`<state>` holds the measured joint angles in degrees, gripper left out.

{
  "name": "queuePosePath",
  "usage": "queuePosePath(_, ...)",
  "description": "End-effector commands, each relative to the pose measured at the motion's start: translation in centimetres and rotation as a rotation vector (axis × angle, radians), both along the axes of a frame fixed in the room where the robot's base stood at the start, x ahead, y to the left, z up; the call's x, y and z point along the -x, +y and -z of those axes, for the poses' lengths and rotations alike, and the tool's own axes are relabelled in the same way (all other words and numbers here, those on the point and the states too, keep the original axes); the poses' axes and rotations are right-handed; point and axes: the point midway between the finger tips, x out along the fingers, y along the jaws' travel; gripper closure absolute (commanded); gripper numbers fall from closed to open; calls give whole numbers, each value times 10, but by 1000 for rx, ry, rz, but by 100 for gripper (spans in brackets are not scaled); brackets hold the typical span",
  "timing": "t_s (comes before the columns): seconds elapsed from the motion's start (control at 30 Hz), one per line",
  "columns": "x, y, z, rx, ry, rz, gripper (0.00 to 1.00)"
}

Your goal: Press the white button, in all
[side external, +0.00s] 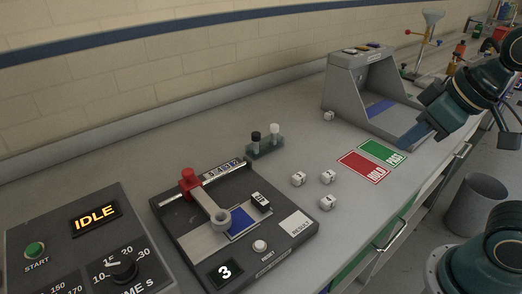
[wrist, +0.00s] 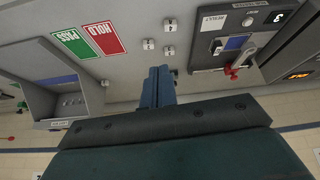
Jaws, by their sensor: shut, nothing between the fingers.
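The white button (side external: 260,246) is a small round cap on the front of a dark grey tester (side external: 172,222), above the word RESET. Beside it a small display (side external: 226,271) reads 3. In the wrist view the tester (wrist: 204,50) is at the upper right, and a small pale round spot on it looks like the white button (wrist: 248,21). My gripper (side external: 413,137) is at the right in the side view, above the bench edge near the red and green cards, well away from the button. Its blue fingers (wrist: 158,75) are shut and empty.
Several white cubes (side external: 327,203) lie between tester and cards (side external: 372,160). A grey booth (side external: 360,70) stands behind my gripper. A stand with two vials (side external: 265,148) is behind the cubes. The tester has a red-knobbed arm (side external: 189,180). An IDLE panel (side external: 75,240) is at left.

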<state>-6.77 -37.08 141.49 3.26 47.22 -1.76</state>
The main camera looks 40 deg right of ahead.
Motion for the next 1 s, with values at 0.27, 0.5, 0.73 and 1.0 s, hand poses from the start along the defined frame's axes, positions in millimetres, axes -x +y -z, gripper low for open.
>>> queuePosePath(0.27, -41, 32, 6, 57, -10, -147, 100)
queuePosePath(0.5, -71, 69, 16, 119, -32, -277, 100)
queuePosePath(0.73, -93, 114, 29, 189, -63, -409, 100)
queuePosePath(1.0, -108, 174, 48, 280, -115, -574, 100)
